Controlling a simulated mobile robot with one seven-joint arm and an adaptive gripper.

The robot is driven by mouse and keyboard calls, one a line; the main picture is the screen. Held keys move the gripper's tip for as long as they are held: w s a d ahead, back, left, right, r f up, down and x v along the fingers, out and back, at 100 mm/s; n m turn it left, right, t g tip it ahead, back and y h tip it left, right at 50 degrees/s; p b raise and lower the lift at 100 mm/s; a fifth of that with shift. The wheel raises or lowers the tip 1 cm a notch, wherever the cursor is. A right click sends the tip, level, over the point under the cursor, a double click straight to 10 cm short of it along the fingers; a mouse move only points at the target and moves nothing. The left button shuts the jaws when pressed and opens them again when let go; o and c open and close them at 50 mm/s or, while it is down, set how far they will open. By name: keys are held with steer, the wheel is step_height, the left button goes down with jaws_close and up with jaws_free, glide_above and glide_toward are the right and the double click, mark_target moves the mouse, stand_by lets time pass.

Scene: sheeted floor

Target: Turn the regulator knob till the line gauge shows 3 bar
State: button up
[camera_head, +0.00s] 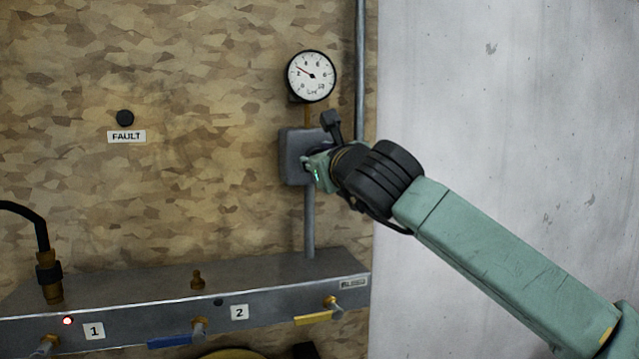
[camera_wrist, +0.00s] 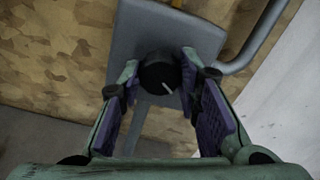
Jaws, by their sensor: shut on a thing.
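The regulator knob (camera_wrist: 157,73) is black and round with a white mark, on the front of a grey regulator body (camera_wrist: 200,35). In the wrist view my gripper (camera_wrist: 160,68) has one finger on each side of the knob and is shut on it. In the head view my gripper (camera_head: 316,166) is at the front of the regulator body (camera_head: 291,157) and hides the knob. The line gauge (camera_head: 311,76) is a round white dial above it. Its red needle points to the upper left, seemingly between 2 and 4; the exact reading is too small to tell.
A metal manifold (camera_head: 262,290) with blue (camera_head: 168,342) and yellow (camera_head: 312,319) valve handles runs along the wall below. A FAULT label (camera_head: 126,137) is at the left. A vertical pipe (camera_head: 360,70) passes right of the gauge. A bare pale wall (camera_head: 500,100) is at the right.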

steer(key=shift+f+m+b, duration=0.15)
steer(key=shift+m+b, duration=0.15)
steer(key=shift+b, duration=0.45)
steer(key=shift+r, duration=0.25)
steer(key=o, duration=1.1)
steer(key=shift+o, duration=0.2)
steer(key=v, duration=1.2)
steer(key=shift+s, duration=0.1)
